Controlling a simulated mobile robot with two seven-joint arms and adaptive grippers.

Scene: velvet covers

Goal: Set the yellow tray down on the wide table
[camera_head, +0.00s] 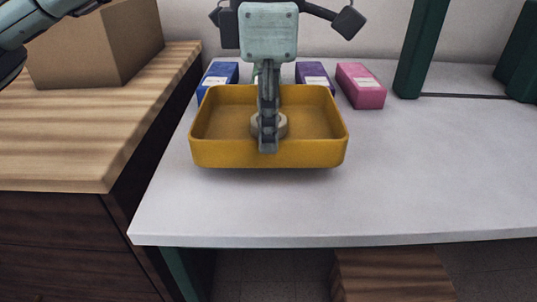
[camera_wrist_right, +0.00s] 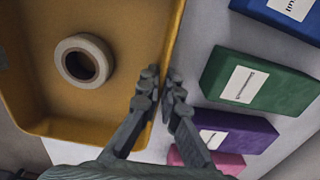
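The yellow tray (camera_head: 215,153) is level at the left part of the pale grey table (camera_head: 430,190), which looks like the wide table. A shadow lies under its near edge; it sits on or just above the surface, I cannot tell which. A pale roll of tape (camera_wrist_right: 62,52) lies in the tray and is partly hidden in the head view. My left gripper (camera_head: 268,145) points down and is shut on the middle of the near wall. My right gripper (camera_wrist_right: 164,102) is shut on the far wall in the wrist view; the head view mostly hides it.
Blue (camera_head: 220,72), green (camera_wrist_right: 250,82), purple (camera_head: 313,72) and pink (camera_head: 360,87) labelled boxes stand close behind the tray. A wooden counter (camera_head: 90,150) with a cardboard box (camera_head: 95,45) is at left. Dark green posts (camera_head: 420,50) stand at back right.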

